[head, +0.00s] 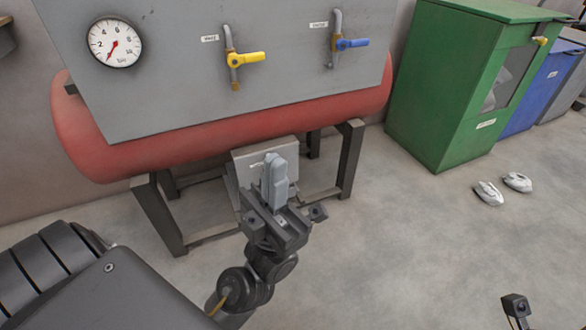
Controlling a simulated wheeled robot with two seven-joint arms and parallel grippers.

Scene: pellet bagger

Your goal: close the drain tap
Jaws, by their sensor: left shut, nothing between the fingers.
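Two lever taps sit on the grey panel in the head view. The left tap has a yellow lever (246,59), and the right tap has a blue lever (351,44). Both levers point right, across their upright pipes. Each has a small white label at its upper left, too small to read, so I cannot tell which is the drain tap. My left gripper (273,162) is shut and empty, pointing up below the panel, apart from both taps. A dark part at the bottom right edge looks like my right gripper (516,308); its fingers cannot be made out.
A round gauge (115,43) is on the panel's left. The panel fronts a red tank (90,140) on a dark frame (160,213). A pale box (243,165) is behind my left gripper. A green cabinet (440,95) stands right. Two whitish objects (488,193) lie on otherwise clear floor.

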